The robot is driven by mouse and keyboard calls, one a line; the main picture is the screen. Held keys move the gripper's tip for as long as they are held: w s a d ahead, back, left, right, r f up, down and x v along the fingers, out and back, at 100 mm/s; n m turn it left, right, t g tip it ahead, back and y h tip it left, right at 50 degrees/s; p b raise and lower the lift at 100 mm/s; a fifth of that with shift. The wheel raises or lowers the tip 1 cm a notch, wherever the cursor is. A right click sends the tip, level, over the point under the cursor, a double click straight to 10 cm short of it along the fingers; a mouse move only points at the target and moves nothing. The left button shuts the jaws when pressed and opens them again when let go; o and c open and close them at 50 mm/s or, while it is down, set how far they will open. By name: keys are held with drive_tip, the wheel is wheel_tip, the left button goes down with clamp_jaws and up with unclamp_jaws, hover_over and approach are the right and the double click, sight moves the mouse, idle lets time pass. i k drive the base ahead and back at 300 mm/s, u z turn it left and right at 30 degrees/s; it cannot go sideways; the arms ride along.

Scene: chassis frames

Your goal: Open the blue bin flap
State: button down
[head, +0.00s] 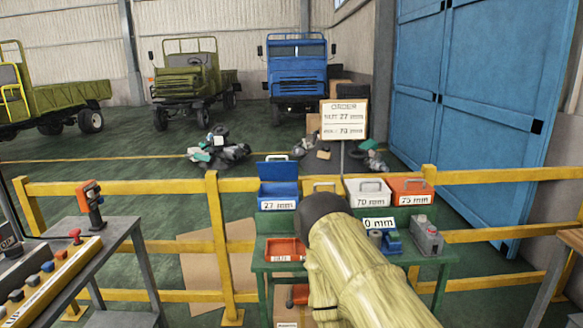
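The blue bin (278,190), labelled 27 mm, stands at the back left of the green table in the head view. Its blue flap (279,170) appears raised upright at the back of the bin, with a thin handle at its top edge. The bin's contents cannot be made out. My arm, in a pale yellow sleeve with a dark rounded end, comes in from the lower right and stops to the right of the blue bin, apart from it in the picture. My gripper is not visible.
A white bin (368,196) labelled 70 mm and a red bin (411,193) labelled 75 mm stand right of my arm. A red tray (285,250) is at the table's front left. A yellow railing (150,187) runs behind. A control desk (60,275) is at left.

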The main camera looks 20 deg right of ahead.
sight(268, 170)
drive_tip(key=z, duration=0.05)
drive_tip(key=k, duration=0.55)
drive_tip(key=u, duration=1.1)
drive_tip(key=i, duration=1.4)
drive_tip(key=z, duration=0.8)
drive_tip(key=i, duration=0.6)
drive_tip(key=z, duration=0.75)
